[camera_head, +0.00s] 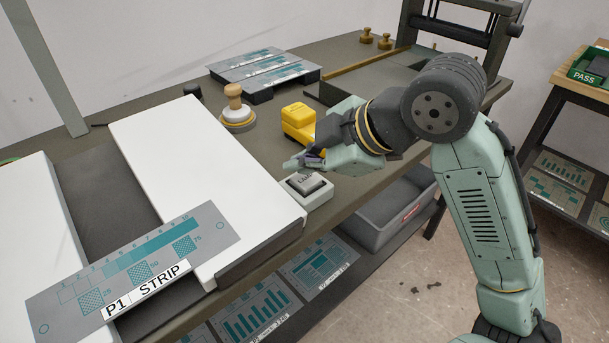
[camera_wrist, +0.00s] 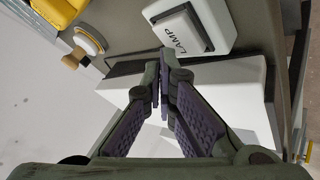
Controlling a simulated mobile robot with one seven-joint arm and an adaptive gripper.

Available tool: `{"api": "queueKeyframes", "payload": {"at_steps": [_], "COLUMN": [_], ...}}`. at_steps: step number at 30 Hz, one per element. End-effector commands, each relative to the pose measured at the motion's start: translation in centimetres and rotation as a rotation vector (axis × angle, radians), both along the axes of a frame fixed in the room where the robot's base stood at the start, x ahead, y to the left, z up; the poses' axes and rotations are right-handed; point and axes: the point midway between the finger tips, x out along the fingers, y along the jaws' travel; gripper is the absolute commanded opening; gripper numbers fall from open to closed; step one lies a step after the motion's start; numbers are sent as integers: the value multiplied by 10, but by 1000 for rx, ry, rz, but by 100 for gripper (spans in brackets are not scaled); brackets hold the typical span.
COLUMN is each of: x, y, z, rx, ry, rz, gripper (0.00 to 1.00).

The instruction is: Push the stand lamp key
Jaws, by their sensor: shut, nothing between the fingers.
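The lamp key (camera_head: 305,184) is a grey cap marked LAMP, set in a small pale box (camera_head: 319,199) on the table beside the white slab's right edge. It also shows in the wrist view (camera_wrist: 185,34) near the top, with its lettering readable. My gripper (camera_head: 300,164) is shut and empty, just behind and above the key in the head view. In the wrist view the closed fingertips (camera_wrist: 162,62) appear just below the key box. I cannot tell whether they touch it.
A yellow device (camera_head: 299,121) stands close behind my gripper. A wooden-knobbed stamp (camera_head: 235,108) is further left. The large white slab (camera_head: 200,170) and the P1 STRIP plate (camera_head: 135,262) fill the left side. A grey bin (camera_head: 395,215) sits below the table edge.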

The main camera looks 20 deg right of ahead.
Motion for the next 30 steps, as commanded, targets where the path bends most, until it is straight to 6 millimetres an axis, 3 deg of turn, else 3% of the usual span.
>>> {"api": "queueKeyframes", "payload": {"at_steps": [8,30], "x": [0,0], "y": [0,0], "z": [-10,-12], "rx": [1,0], "ry": [1,0], "rz": [1,0], "gripper": [0,0]}}
